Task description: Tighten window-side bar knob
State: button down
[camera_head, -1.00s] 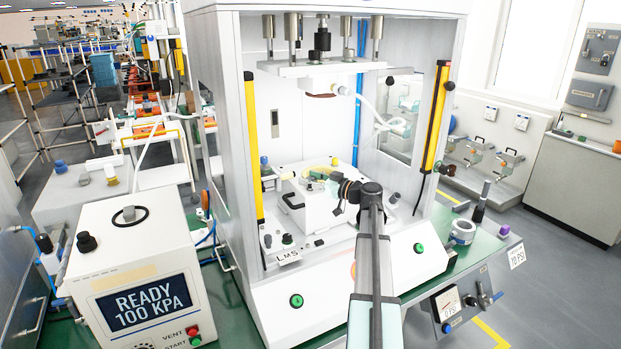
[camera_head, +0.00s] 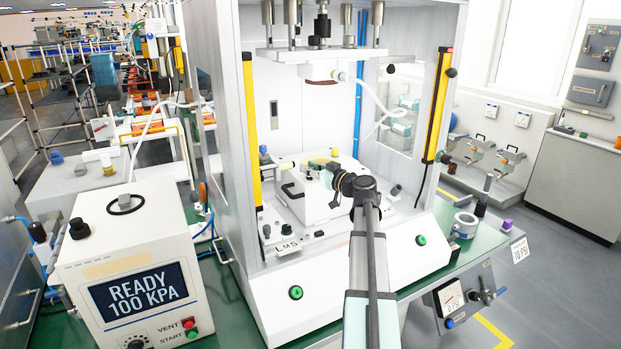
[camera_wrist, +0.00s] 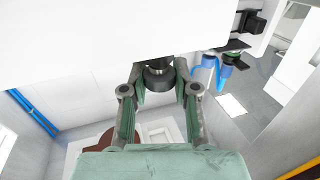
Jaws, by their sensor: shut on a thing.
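My gripper (camera_head: 333,172) reaches into the press, at the right side of the white fixture block (camera_head: 292,190). In the wrist view my gripper (camera_wrist: 160,76) has its two grey-green fingers closed in on a black round knob (camera_wrist: 158,77), with the tips at its sides. The knob sits by the edge of a large white surface (camera_wrist: 90,25). In the head view my wrist and gripper hide the knob and part of the bar area. I cannot tell how far the knob is turned.
Yellow bars (camera_head: 249,130) and (camera_head: 437,105) stand at both sides of the press opening. The press plate (camera_head: 290,57) hangs above my gripper, with a brown disc (camera_head: 322,83) beneath it. A white hose (camera_head: 380,112) curves behind. A "LMS" label (camera_head: 287,247) stands at the front.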

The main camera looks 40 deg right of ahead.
jog(key=shift+m+h+b, duration=0.4)
jog(key=shift+m+h, duration=0.1)
jog(key=shift+h, duration=0.3)
jog(key=c, duration=0.9)
grip_release()
jog(key=shift+o, duration=0.2)
jog(key=s, duration=1.2)
jog(key=shift+d, duration=0.25)
